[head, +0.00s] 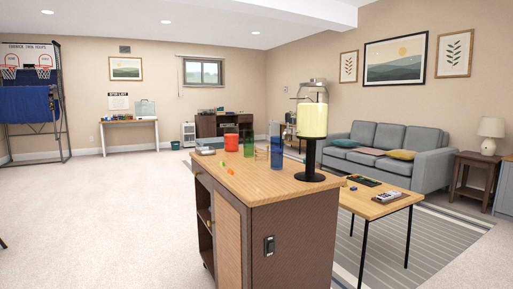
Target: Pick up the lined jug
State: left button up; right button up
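I cannot clearly make out a lined jug. Several vessels stand on the wooden top of a brown bar cart (265,185). A tall blue see-through vessel (277,153) stands near the middle of the top, and a green see-through vessel (248,148) stands to its left. A red container (231,142) is farther back. Lines on any of them are too small to tell. A tall dispenser with a pale yellow cylinder (312,120) stands on a round black base at the right edge. Neither of my grippers is in view.
Small green and orange items (225,167) and a grey-white item (205,150) lie on the cart's left side. A low wooden table (378,205) stands close on the right, before a grey sofa (385,150). The carpet (95,220) at left is clear.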

aim_at(231, 131)
jog(key=i+j+z, duration=0.1)
jog(key=z, duration=0.6)
jog(key=i+j+z, duration=0.2)
jog(key=j, duration=0.15)
jog(key=i+j+z, duration=0.2)
jog(key=j, duration=0.15)
jog(key=j+z, duration=0.2)
jog(key=j, duration=0.15)
jog(key=j+z, duration=0.2)
jog(key=j, duration=0.2)
jog(key=i, duration=0.05)
